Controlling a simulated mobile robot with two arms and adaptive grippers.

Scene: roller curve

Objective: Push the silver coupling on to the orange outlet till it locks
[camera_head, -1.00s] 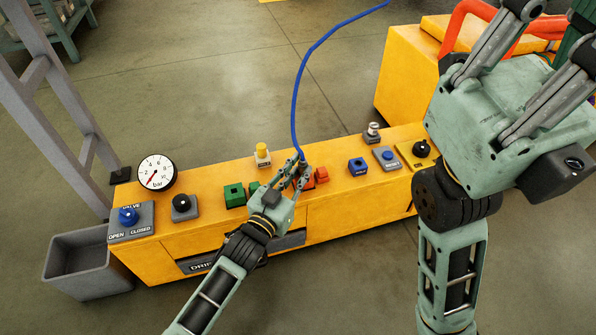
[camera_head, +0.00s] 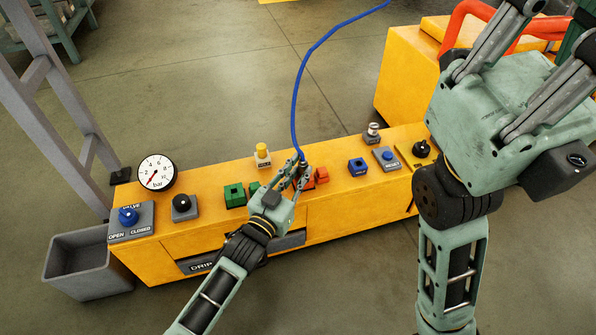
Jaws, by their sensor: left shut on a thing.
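My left gripper (camera_head: 299,181) is over the middle of the yellow bench, shut on the coupling at the lower end of the blue hose (camera_head: 297,100). The coupling itself is mostly hidden between the fingers. The orange-red outlet block (camera_head: 321,175) shows just right of the fingers; whether the coupling touches an outlet there cannot be told. My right gripper (camera_head: 512,75) is large and near the camera at the upper right, with its fingers pointing up and partly cut off by the frame edge; it is away from the bench top.
On the yellow bench (camera_head: 210,235) stand a pressure gauge (camera_head: 157,173), a blue valve knob (camera_head: 128,215), a green block (camera_head: 234,195), a yellow-topped fitting (camera_head: 262,150) and a blue block (camera_head: 358,167). A grey bin (camera_head: 85,290) stands left. A yellow machine (camera_head: 400,75) stands behind.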

